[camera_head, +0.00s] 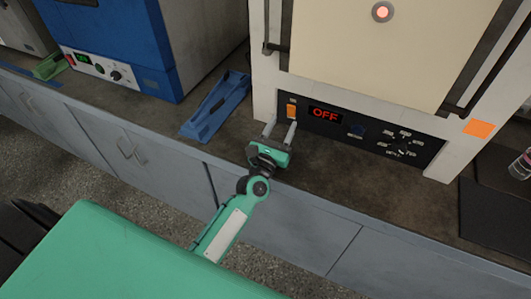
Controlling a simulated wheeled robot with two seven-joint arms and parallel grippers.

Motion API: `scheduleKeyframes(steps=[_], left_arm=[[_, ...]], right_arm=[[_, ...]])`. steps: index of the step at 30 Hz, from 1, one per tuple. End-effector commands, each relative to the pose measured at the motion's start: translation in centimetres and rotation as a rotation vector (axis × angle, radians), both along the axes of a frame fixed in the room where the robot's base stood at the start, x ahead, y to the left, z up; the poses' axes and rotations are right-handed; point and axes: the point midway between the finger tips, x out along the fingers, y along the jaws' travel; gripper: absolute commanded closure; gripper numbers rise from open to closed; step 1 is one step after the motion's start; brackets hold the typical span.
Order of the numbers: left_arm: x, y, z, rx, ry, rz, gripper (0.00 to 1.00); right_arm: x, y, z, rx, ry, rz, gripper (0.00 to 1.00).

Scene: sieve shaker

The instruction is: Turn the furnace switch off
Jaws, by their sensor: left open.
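The furnace (360,60) stands on the counter at the upper right, cream and white, with a black control panel (340,128) along its lower front. An orange switch (292,111) sits at the panel's left end, and the red display (325,115) beside it reads OFF. A round light on the furnace door glows. My left gripper (280,131) is open and empty, its two fingers pointing at the panel just below the switch. I cannot tell whether a fingertip touches the switch. My right gripper does not show.
A blue tray-like holder (216,104) lies on the counter left of my left gripper. A blue device (125,45) stands farther left, with a green holder (50,66) by it. A dark mat (495,215) and a small bottle (521,165) are at the right.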

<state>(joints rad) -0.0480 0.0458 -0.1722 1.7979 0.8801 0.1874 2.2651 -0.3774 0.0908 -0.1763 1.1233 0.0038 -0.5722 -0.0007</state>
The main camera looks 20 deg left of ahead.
Motion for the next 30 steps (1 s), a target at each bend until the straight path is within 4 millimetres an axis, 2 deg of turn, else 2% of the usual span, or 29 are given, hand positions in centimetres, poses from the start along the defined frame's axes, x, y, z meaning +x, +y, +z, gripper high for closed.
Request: scheduleKeyframes(steps=[1, 9, 15, 21, 30], left_arm=[[-1.1, 0.0, -0.3, 0.0, 0.001, 0.0, 0.55], [-6.5, 0.2, -0.3, 0.001, 0.002, 0.0, 0.55], [-9.8, 0.4, -0.2, 0.0, 0.0, 0.001, 0.55], [-11.7, 0.4, -0.1, 0.001, 0.0, 0.0, 0.55], [-12.2, 0.4, 0.0, 0.0, -0.001, 0.001, 0.55]], right_arm=[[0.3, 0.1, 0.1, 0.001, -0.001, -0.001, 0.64], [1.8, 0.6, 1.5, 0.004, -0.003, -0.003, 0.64], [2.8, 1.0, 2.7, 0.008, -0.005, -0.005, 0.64], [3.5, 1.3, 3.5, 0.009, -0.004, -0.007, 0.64], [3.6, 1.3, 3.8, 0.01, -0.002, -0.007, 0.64]])
